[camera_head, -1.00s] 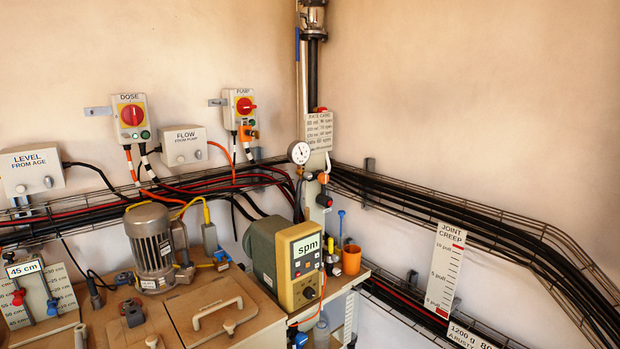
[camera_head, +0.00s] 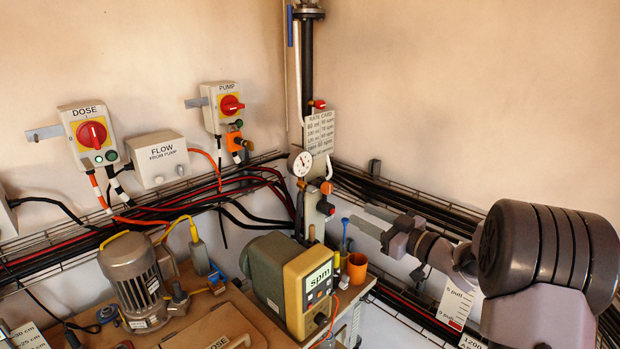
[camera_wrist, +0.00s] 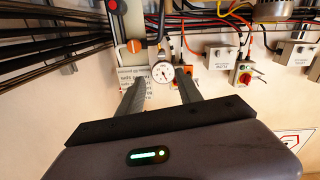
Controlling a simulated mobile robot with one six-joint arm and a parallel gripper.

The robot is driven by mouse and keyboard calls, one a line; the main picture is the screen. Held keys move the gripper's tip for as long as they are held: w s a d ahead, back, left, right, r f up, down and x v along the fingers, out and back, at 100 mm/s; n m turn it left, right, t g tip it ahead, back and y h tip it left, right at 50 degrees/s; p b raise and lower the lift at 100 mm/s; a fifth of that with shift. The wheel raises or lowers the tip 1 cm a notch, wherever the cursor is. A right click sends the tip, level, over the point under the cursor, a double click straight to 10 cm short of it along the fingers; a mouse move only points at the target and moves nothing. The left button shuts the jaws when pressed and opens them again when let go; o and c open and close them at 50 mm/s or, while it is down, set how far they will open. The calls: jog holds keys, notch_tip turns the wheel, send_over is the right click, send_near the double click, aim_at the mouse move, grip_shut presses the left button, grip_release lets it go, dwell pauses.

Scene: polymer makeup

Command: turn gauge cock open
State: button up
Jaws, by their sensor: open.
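The round white gauge (camera_head: 302,164) is on the vertical pipework in the corner, and it also shows in the wrist view (camera_wrist: 162,72). My gripper (camera_head: 365,220) comes in from the right, open and empty, apart from the gauge and handle. In the wrist view its fingers (camera_wrist: 161,82) are spread, with the gauge face between them.
A spm pump (camera_head: 307,285), an orange cup (camera_head: 357,268) and a blue-topped rod (camera_head: 345,228) stand below. Cable trays run along both walls. The rate card (camera_head: 320,132) hangs behind the gauge.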

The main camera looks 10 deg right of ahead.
aim_at(314, 190)
jog(key=b+x, duration=0.3)
jog(key=x, duration=1.3)
jog(key=shift+w+a+r, duration=0.1)
jog(key=shift+w+a, duration=0.05)
jog(key=shift+a, duration=0.2)
grip_shut()
